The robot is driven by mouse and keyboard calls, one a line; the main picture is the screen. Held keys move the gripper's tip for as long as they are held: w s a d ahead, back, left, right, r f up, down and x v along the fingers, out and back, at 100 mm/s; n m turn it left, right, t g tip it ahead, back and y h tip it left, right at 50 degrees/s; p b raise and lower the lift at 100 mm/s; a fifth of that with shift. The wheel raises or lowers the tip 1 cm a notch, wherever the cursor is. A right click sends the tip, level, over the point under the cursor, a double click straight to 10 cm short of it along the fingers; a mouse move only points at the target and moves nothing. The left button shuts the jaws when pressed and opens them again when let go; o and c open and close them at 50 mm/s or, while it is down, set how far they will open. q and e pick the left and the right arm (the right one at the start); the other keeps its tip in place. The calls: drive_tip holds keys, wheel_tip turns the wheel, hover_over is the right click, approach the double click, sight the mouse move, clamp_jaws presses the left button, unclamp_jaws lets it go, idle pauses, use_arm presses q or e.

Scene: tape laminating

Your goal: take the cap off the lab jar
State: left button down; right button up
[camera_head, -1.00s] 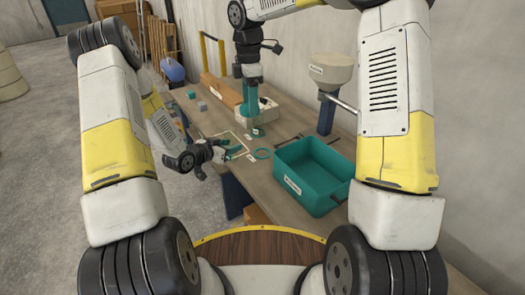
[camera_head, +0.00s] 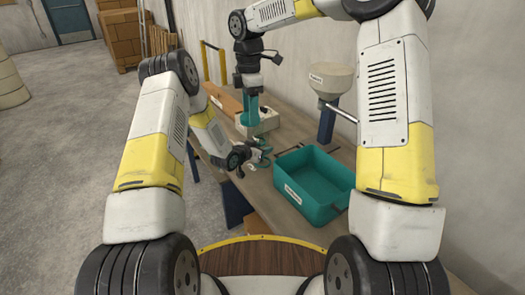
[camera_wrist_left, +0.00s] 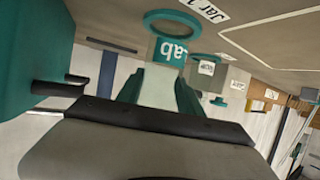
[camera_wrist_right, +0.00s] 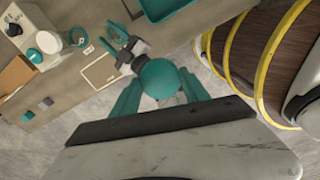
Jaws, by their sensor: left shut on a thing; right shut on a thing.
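My left gripper (camera_head: 263,151) is low over the table, left of the teal bin. In the left wrist view its teal fingers (camera_wrist_left: 160,90) flank a pale body, the lab jar (camera_wrist_left: 158,85), with a teal label reading "Lab" beyond it. My right gripper (camera_head: 250,108) points down, higher and farther back. In the right wrist view its fingers (camera_wrist_right: 160,90) are shut on the round teal cap (camera_wrist_right: 159,77). The left gripper shows beyond the cap (camera_wrist_right: 122,45). What lies under the cap is hidden, so I cannot tell whether cap and jar touch.
The teal bin (camera_head: 302,203) stands right of my left gripper. A white box-like device (camera_head: 262,124) stands behind. A teal ring (camera_wrist_left: 187,24) lies on the table beside a "Jar 1" label. A pale funnel (camera_head: 331,77) stands at back right.

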use_arm(q)
drive_tip(key=shift+f, duration=0.5)
drive_tip(key=shift+f, duration=0.15)
drive_tip(key=c, duration=0.8)
unclamp_jaws()
drive_tip(key=shift+o, duration=0.2)
